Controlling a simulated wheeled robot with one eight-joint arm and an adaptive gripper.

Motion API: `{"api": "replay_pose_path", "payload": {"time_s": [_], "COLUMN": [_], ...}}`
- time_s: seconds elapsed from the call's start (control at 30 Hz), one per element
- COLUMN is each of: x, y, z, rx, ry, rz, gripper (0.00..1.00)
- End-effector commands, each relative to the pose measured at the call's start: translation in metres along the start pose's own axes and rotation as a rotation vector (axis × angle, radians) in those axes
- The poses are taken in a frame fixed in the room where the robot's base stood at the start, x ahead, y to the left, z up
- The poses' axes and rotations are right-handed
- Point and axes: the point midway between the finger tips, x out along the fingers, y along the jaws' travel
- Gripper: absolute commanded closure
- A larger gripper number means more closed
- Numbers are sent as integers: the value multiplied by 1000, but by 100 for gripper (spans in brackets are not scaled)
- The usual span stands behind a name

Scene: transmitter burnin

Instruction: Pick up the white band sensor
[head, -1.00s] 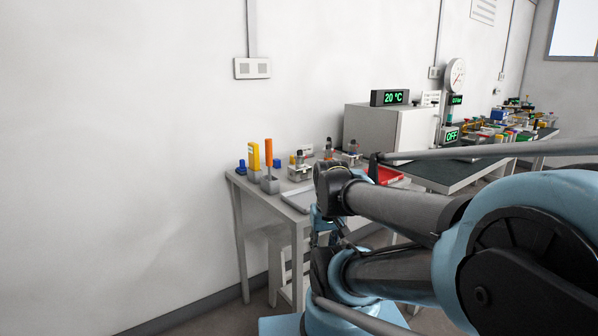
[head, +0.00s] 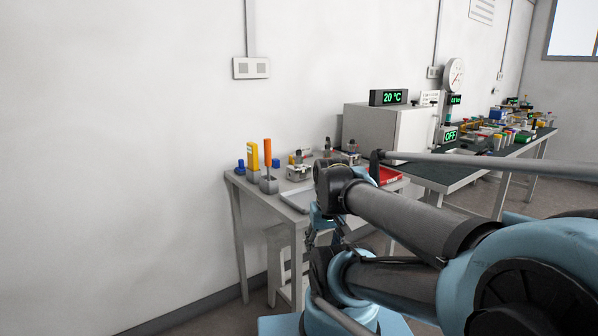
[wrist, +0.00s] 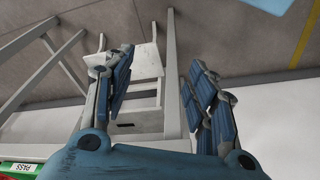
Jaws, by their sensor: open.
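My gripper (wrist: 160,65) is open in the wrist view, with its blue-padded fingers apart and nothing between them. It points at the legs and a pale panel below a table. Several small sensor units stand on the near white table (head: 282,207) in the head view: one at the front (head: 299,170) and one further back right (head: 350,154). I cannot tell at this size which is the white band sensor. None of these units shows in the wrist view. My arm covers the right part of the table in the head view.
A yellow tool (head: 253,156) and an orange-handled screwdriver (head: 268,158) stand upright in holders at the table's left. A grey tray (head: 296,200) lies at the front, a red bin (head: 390,176) at the right. A grey oven (head: 375,130) stands behind.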

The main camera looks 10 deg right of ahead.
Motion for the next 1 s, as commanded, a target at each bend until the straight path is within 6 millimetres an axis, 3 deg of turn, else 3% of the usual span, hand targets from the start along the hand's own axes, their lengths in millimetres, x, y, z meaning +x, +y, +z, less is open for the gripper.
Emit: {"api": "replay_pose_path", "payload": {"time_s": [0.03, 0.17, 0.6, 1.0], "x": [-5, -27, -111, -157], "y": [0, -1, 1, 17], "z": [-5, -35, -183, -327], "rx": [-5, -36, -191, -328], "ry": [3, 12, 72, 139], "rz": [-3, -17, -76, -116], "gripper": [28, 0, 0, 0]}}
